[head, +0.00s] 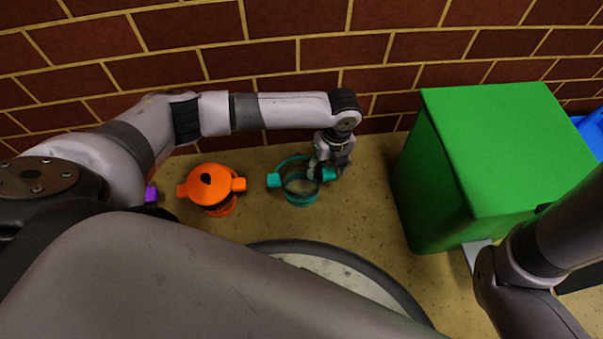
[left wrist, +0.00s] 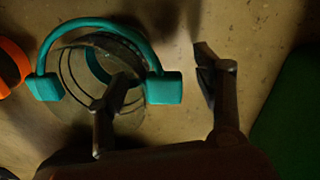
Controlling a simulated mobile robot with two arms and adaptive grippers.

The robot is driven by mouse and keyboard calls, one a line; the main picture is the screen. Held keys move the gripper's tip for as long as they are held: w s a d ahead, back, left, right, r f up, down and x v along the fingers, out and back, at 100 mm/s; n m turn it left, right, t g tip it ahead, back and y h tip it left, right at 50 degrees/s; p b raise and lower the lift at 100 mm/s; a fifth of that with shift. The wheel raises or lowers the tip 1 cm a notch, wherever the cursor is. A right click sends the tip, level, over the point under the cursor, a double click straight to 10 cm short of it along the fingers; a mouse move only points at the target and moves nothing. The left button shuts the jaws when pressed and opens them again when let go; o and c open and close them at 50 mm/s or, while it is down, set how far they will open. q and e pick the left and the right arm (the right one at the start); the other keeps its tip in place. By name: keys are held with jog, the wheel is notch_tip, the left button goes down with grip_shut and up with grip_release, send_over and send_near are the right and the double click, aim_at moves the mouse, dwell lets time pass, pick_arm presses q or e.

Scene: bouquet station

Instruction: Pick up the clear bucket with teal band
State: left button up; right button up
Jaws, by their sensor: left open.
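The clear bucket with teal band (head: 299,196) stands on the floor near the brick wall, with a teal block on each side of its rim. It also shows in the left wrist view (left wrist: 88,72), its round mouth facing the camera. My left gripper (head: 328,167) is open and empty, pointing down at the bucket's right side. In the left wrist view, one finger of my left gripper (left wrist: 163,75) overlaps the bucket's mouth and the other is to the right, outside it. The right teal block appears between them. Whether a finger touches the bucket cannot be told. My right gripper is out of view.
An orange bucket-like object (head: 209,186) stands left of the teal one, with a purple item (head: 151,194) beyond it. A large green box (head: 490,160) stands to the right, and a blue object (head: 592,130) behind it. The brick wall (head: 290,50) closes off the back.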

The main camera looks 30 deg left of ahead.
pick_arm(q)
jog(key=shift+c, duration=0.3)
jog(key=c, duration=1.3)
grip_shut()
jog(key=shift+r, duration=0.1)
